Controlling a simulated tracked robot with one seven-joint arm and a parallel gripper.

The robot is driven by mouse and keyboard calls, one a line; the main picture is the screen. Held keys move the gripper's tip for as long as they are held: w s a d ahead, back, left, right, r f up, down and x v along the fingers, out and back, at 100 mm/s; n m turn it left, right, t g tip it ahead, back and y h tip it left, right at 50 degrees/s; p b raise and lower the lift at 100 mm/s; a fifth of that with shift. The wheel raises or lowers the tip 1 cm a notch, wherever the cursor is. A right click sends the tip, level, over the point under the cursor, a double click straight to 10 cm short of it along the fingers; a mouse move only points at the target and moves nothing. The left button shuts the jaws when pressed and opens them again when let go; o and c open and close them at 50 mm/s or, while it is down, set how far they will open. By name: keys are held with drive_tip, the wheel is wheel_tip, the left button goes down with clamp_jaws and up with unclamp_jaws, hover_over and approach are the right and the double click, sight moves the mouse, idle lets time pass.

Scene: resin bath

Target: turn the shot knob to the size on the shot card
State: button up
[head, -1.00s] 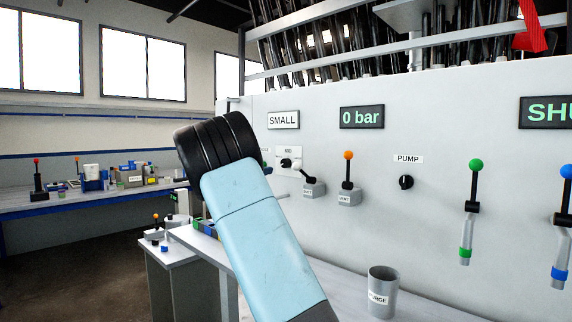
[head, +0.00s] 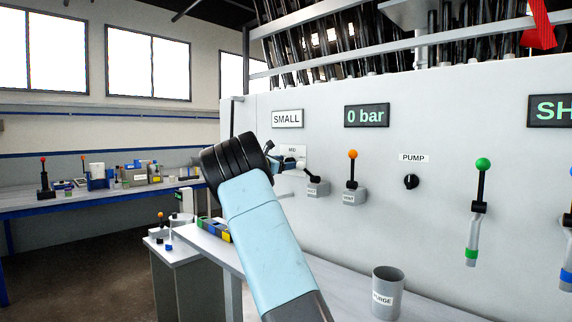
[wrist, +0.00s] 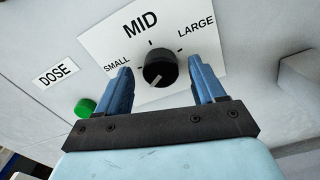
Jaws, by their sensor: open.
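The shot card (head: 287,118) on the white panel reads SMALL. The shot knob (wrist: 160,68) is round and black, on a white plate marked SMALL at left, MID at top and LARGE at right. Its white mark shows on the lower-left part of its face. My gripper (wrist: 160,70) is open, with one blue finger on each side of the knob. I cannot tell whether either finger touches it. In the head view my gripper (head: 274,158) is at the knob's plate and mostly hides the knob.
A green button (wrist: 85,107) beside a DOSE label (wrist: 55,72) is left of the knob. An orange-topped lever (head: 352,170), the PUMP knob (head: 411,181) and a green-topped lever (head: 481,190) stand to the right. A PURGE cup (head: 387,290) stands on the bench below.

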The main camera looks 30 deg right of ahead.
drive_tip(key=shift+w+d, duration=0.25)
drive_tip(key=shift+d, duration=0.35)
drive_tip(key=shift+c, duration=0.2)
drive_tip(key=c, duration=1)
drive_tip(key=shift+m, duration=0.4)
drive_tip(key=shift+s+f+m, duration=0.1)
drive_tip(key=shift+s+m, duration=0.05)
drive_tip(key=shift+m, duration=3.35)
drive_tip(key=shift+d+f, duration=0.1)
